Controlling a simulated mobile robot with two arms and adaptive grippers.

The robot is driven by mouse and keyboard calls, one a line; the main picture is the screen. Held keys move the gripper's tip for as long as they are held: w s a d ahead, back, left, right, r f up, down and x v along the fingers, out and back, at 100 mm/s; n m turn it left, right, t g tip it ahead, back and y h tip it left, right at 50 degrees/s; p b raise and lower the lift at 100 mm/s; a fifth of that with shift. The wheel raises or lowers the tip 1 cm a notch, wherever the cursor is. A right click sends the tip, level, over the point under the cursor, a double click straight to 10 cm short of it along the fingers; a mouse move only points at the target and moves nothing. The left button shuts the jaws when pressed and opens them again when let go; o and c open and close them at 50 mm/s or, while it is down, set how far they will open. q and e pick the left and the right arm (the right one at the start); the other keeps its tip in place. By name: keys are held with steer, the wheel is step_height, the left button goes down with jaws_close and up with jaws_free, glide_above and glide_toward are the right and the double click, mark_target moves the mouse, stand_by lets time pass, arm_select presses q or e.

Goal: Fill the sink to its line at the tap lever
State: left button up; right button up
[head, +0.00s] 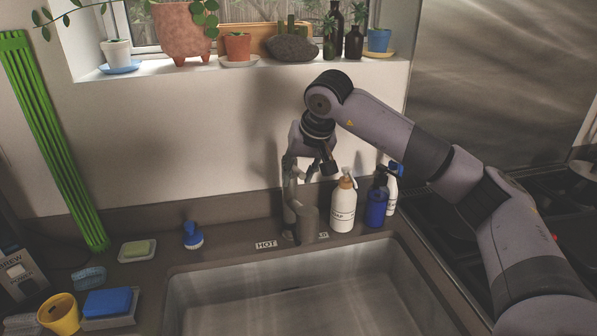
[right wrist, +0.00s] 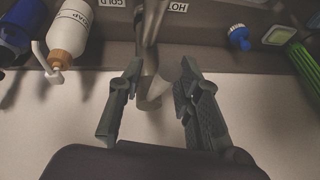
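The grey tap (head: 308,222) stands at the back of the sink (head: 300,300), between the HOT and partly hidden COLD labels. The sink is a grey metal basin; I cannot make out a water surface or the fill line. My right gripper (head: 308,170) reaches down from above over the tap. In the right wrist view the right gripper (right wrist: 161,72) is open, its fingers apart on either side of the tap's upper part (right wrist: 152,90). I cannot tell whether either finger touches it or which part is the lever. My left gripper is not in view.
A white soap bottle (head: 343,206) and a blue bottle (head: 377,206) stand right of the tap. A blue brush (head: 193,236), green soap (head: 137,249), yellow cup (head: 60,314) and sponge (head: 108,303) are to the left. Potted plants line the windowsill (head: 240,77).

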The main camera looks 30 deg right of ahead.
jaws_close()
stand_by(0.7)
